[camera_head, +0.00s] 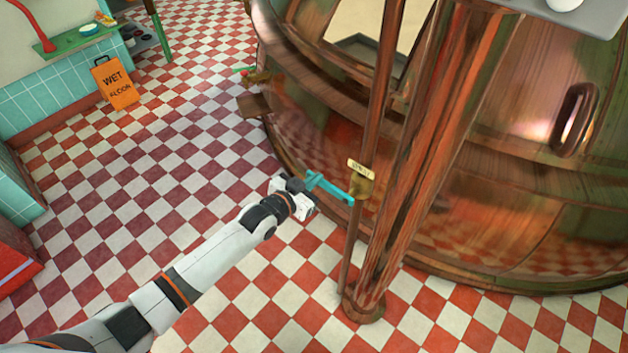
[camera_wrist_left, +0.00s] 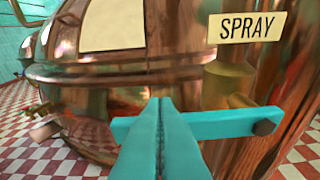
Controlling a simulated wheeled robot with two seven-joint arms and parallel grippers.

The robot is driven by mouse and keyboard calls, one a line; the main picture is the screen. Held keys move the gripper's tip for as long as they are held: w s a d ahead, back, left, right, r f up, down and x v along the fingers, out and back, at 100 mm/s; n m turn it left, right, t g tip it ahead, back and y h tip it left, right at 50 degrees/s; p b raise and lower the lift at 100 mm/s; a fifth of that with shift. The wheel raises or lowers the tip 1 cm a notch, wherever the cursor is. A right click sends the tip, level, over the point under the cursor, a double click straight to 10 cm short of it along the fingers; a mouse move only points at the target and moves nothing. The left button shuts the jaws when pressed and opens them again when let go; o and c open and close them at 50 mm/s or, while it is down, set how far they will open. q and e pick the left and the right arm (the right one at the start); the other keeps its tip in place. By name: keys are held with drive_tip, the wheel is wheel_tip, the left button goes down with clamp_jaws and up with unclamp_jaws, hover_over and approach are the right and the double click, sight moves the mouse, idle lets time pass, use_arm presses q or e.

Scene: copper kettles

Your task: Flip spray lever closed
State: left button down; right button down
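The spray lever (camera_wrist_left: 240,122) is a teal bar lying nearly level across the wrist view. It joins a brass valve body (camera_wrist_left: 228,88) on a copper pipe, beneath a cream "SPRAY" label (camera_wrist_left: 246,27). In the head view the lever (camera_head: 336,190) points left from the valve. My left gripper (camera_wrist_left: 160,103) has teal fingers pressed together with only a thin seam between them. They overlap the lever's free end in the wrist view; contact is unclear. The left gripper (camera_head: 312,184) also shows at the lever in the head view. My right gripper is out of view.
A large copper kettle (camera_head: 520,225) fills the right side behind the valve. A thick copper column (camera_head: 415,180) stands close right of the lever. An orange wet-floor sign (camera_head: 116,83) stands at upper left. The checkered floor (camera_head: 160,180) is open on the left.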

use_arm(q)
drive_tip(key=shift+f, duration=0.1)
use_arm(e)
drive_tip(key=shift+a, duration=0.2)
